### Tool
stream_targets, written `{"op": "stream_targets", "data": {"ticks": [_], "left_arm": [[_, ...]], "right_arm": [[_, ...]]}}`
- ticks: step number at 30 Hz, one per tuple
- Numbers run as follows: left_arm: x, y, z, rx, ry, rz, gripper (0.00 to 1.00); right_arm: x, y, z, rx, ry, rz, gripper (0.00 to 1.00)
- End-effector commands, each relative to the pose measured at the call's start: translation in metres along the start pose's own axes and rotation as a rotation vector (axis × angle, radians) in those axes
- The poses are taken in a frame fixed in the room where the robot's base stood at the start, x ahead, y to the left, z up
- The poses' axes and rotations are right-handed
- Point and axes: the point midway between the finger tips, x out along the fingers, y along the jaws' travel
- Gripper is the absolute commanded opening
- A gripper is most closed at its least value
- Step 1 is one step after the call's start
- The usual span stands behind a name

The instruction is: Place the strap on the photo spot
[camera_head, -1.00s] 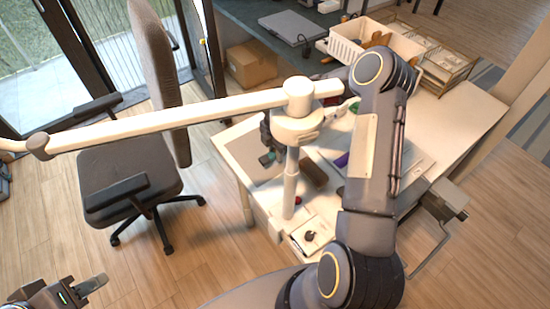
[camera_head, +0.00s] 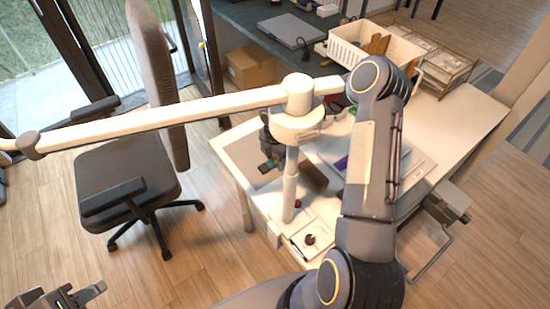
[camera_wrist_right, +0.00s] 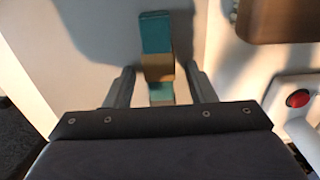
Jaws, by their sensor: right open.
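A strap with teal ends and a tan middle (camera_wrist_right: 157,62) lies on a grey patch of the table (camera_wrist_right: 100,30) in the right wrist view. The strap also shows small in the head view (camera_head: 268,165). My right gripper (camera_wrist_right: 160,82) is open, with one finger on each side of the strap and gaps between. In the head view the lamp and my arm partly hide this gripper. I cannot tell whether the grey patch is the photo spot. My left gripper (camera_head: 92,291) is at the bottom left, far from the table and empty; its jaw opening is unclear.
A white lamp post and long arm (camera_head: 170,110) stand in front of the right gripper. A brown block (camera_head: 313,177) and a red button (camera_head: 298,203) are to the right of the strap. A white basket (camera_head: 345,48) stands at the back. An office chair (camera_head: 125,175) is left of the table.

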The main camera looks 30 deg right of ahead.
Motion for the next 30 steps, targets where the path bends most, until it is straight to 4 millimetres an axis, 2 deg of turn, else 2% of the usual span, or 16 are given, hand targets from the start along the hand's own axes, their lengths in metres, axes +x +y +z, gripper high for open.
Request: {"op": "stream_targets", "data": {"ticks": [5,12,18,24,30], "left_arm": [[-0.011,0.005,-0.006,0.0,0.0,0.0,0.36],[-0.04,0.018,-0.02,0.0,0.0,0.0,0.36],[-0.058,0.027,-0.029,0.0,0.0,0.0,0.36],[-0.065,0.03,-0.033,0.0,0.0,0.0,0.36],[-0.065,0.03,-0.033,0.0,0.0,0.0,0.36]], "right_arm": [[-0.018,0.0,0.0,0.0,-0.001,0.001,0.5],[-0.073,0.0,0.0,0.0,-0.001,0.002,0.5],[-0.108,0.0,0.0,0.0,0.0,0.0,0.5],[-0.123,0.0,0.0,-0.001,0.0,0.0,0.5],[-0.123,0.0,0.0,0.0,0.0,0.0,0.5]]}}
